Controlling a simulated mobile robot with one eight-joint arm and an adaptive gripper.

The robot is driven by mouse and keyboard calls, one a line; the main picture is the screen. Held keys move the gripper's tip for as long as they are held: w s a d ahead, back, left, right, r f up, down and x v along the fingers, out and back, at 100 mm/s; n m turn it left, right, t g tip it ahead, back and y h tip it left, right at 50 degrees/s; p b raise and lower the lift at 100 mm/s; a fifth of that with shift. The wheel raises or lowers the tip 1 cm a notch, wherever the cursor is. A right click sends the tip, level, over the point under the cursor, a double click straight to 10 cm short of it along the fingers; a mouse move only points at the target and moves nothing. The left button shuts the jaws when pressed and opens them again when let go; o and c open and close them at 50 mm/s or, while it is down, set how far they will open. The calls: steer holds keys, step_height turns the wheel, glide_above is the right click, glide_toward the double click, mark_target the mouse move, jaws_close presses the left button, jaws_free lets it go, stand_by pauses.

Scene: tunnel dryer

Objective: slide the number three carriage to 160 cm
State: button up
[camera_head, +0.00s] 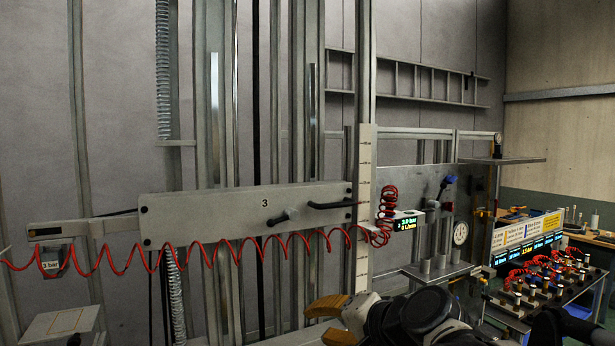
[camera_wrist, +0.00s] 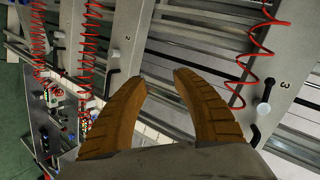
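The number three carriage (camera_head: 200,215) is a long grey plate marked "3", lying nearly level across vertical rails. In the wrist view, my gripper (camera_wrist: 160,80) is open and empty. The carriage (camera_wrist: 285,65) is to its right there, with the knob lever (camera_wrist: 263,108) and black handle (camera_wrist: 255,136) near the right finger.
A red coiled hose (camera_head: 210,250) hangs across the carriage front. A display box (camera_head: 403,225) sits right of the scale. A bench with several hose fittings (camera_head: 545,290) stands at the far right. Another plate marked "2" (camera_wrist: 125,30) shows in the wrist view.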

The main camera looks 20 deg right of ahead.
mark_target(339, 205)
steer(key=w+d+r+m+t+h+p, duration=0.1)
steer(key=d+r+m+p, duration=0.2)
steer(key=r, duration=0.4)
steer(key=w+d+r+m+t+p, duration=0.1)
steer(key=d+r+p, duration=0.35)
steer(key=r, duration=0.25)
steer(key=w+d+r+m+t+h+p, duration=0.1)
steer(key=w+d+r+m+p, duration=0.2)
steer(key=r, duration=0.4)
steer(key=shift+n, duration=0.4)
steer(key=x, duration=0.3)
steer(key=p+x, duration=0.1)
steer(key=x, duration=0.5)
steer(key=shift+w+d+f+p, duration=0.1)
steer(key=shift+w+d+p, duration=0.05)
steer(key=shift+d+p, duration=0.2)
steer(key=shift+a, duration=0.1)
jaws_close()
